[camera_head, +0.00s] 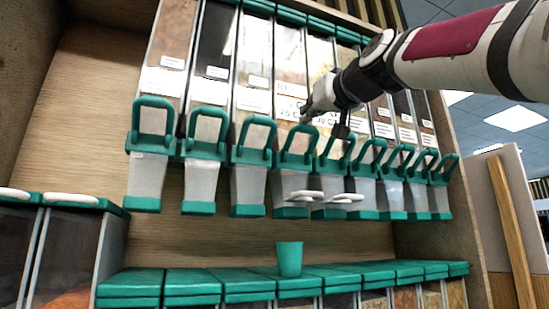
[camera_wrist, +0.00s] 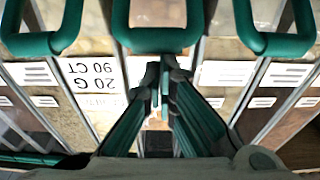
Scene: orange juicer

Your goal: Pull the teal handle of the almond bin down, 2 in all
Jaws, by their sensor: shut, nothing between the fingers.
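A row of tall clear dispenser bins has teal loop handles at the front. The teal handle (camera_head: 299,143) just below my gripper stands upright; in the wrist view, a teal handle (camera_wrist: 158,40) lies straight ahead of the fingers. No label naming almonds is readable, so I cannot tell which bin is the almond one. My gripper (camera_head: 306,118) is shut and empty, in front of the bins at the top of that handle. In the wrist view, its dark fingertips (camera_wrist: 161,68) are together near the handle's bar; whether they touch it cannot be told.
Other upright teal handles (camera_head: 255,135) stand close on both sides. A teal cup (camera_head: 290,259) stands on the teal lids of the lower bins. White rings (camera_head: 300,195) stick out near the spouts. A wooden side panel (camera_head: 455,210) bounds the right.

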